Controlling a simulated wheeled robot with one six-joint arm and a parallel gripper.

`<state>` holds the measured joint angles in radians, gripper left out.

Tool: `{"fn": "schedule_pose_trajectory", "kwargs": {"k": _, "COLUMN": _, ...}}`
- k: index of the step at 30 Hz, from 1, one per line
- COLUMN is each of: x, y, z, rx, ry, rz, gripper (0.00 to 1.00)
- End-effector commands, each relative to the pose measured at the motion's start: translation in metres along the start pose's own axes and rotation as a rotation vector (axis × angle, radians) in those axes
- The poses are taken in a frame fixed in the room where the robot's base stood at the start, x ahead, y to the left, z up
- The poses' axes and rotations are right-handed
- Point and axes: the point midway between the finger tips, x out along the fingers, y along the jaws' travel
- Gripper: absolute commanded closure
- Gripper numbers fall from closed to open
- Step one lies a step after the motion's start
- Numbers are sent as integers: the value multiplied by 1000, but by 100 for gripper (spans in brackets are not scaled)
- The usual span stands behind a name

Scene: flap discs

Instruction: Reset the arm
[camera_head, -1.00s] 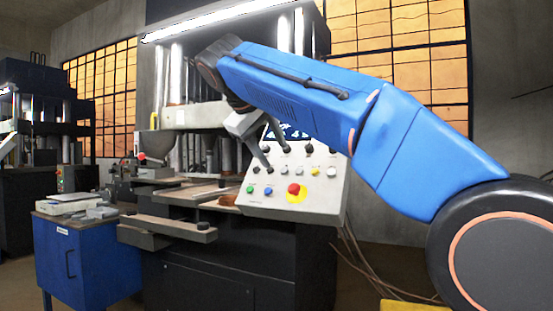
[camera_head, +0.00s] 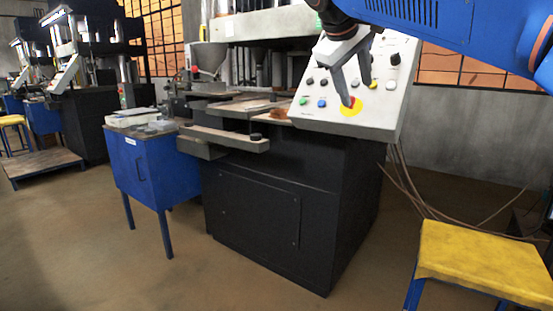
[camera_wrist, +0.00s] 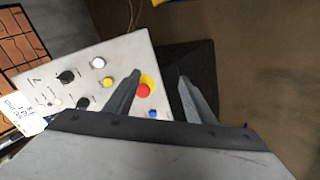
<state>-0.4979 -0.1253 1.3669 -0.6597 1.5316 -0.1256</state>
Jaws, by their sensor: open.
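My blue arm (camera_head: 430,22) reaches in from the upper right in the head view. My gripper (camera_head: 358,98) hangs in front of the press's sloped control panel (camera_head: 375,112), with a fingertip overlapping the red button on its yellow plate. In the wrist view my gripper (camera_wrist: 158,80) has its two fingers apart and nothing between them but the view of the panel's edge and dark machine side. The red button (camera_wrist: 143,90) shows beside the left finger there. I cannot tell whether a finger touches the panel.
The dark press body (camera_head: 270,215) stands below the panel. A blue cabinet (camera_head: 142,170) with things on top is at its left. A yellow stool (camera_head: 485,262) stands at the lower right, with loose cables (camera_head: 415,190) behind it. The floor in front is clear.

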Motion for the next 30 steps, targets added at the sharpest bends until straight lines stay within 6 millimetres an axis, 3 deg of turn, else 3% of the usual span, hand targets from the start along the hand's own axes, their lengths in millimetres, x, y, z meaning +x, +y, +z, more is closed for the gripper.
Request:
{"fn": "schedule_pose_trajectory", "kwargs": {"k": 1, "x": 11, "y": -3, "z": 22, "rx": 13, "ry": -8, "rz": -21, "gripper": 50}}
{"fn": "schedule_pose_trajectory", "kwargs": {"k": 8, "x": 60, "y": -40, "z": 110, "rx": 85, "ry": -25, "rz": -138, "gripper": 50}}
{"fn": "schedule_pose_trajectory", "kwargs": {"k": 14, "x": 99, "y": -88, "z": 191, "rx": 182, "ry": -39, "rz": -238, "gripper": 50}}
{"fn": "schedule_pose_trajectory", "kwargs": {"k": 24, "x": 159, "y": -196, "z": 323, "rx": 413, "ry": -65, "rz": -388, "gripper": 50}}
{"fn": "schedule_pose_trajectory", "kwargs": {"k": 30, "x": 185, "y": -254, "z": 377, "rx": 541, "ry": -77, "rz": -445, "gripper": 50}}
